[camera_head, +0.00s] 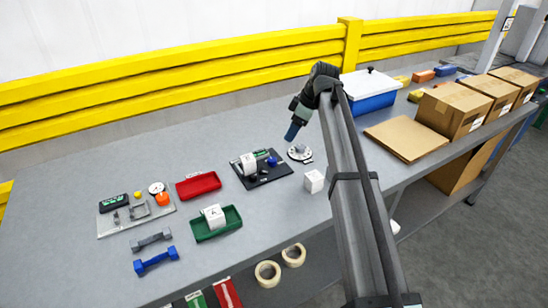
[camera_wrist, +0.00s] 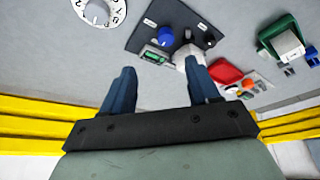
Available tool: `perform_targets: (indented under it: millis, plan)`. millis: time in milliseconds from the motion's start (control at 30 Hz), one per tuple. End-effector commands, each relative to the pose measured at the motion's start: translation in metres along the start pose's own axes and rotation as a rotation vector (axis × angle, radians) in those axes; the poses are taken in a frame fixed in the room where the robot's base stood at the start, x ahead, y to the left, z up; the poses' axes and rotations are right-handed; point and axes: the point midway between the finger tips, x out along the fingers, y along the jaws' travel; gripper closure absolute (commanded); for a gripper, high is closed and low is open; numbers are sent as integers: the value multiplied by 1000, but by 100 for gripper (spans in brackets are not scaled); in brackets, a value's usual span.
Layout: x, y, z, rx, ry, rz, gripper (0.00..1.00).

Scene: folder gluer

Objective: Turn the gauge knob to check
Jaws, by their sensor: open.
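My gripper (camera_head: 291,132) hangs above the bench between a black panel and a round white dial. In the wrist view my gripper (camera_wrist: 160,78) shows two blue fingers spread apart with nothing held. The black panel (camera_head: 262,180) bears a blue knob (camera_head: 272,161) and a white part. In the wrist view the blue knob (camera_wrist: 166,37) stands beside a small green display (camera_wrist: 155,56), beyond the fingertips. The round white dial (camera_head: 299,153) has a grey knob at its centre. The dial (camera_wrist: 116,10) is cut by the top edge of the wrist view. I cannot tell which knob is the gauge knob.
A white cube (camera_head: 314,181) stands close to the dial. A red tray (camera_head: 198,186) and a green tray (camera_head: 230,226) with a white cube lie left of the panel. Blue-and-white cooler (camera_head: 370,90) and cardboard boxes (camera_head: 452,108) stand to the right.

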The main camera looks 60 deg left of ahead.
Motion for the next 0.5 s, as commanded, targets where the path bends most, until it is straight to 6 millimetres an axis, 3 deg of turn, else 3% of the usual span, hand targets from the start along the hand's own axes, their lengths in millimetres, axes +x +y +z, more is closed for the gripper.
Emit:
perform_targets:
  millis: [100,267,500]
  plan:
    - [4,-7,-11,-14,0,-18,40]
    - [16,-8,-11,-15,1,-20,40]
    - [55,-9,-11,-14,0,-20,40]
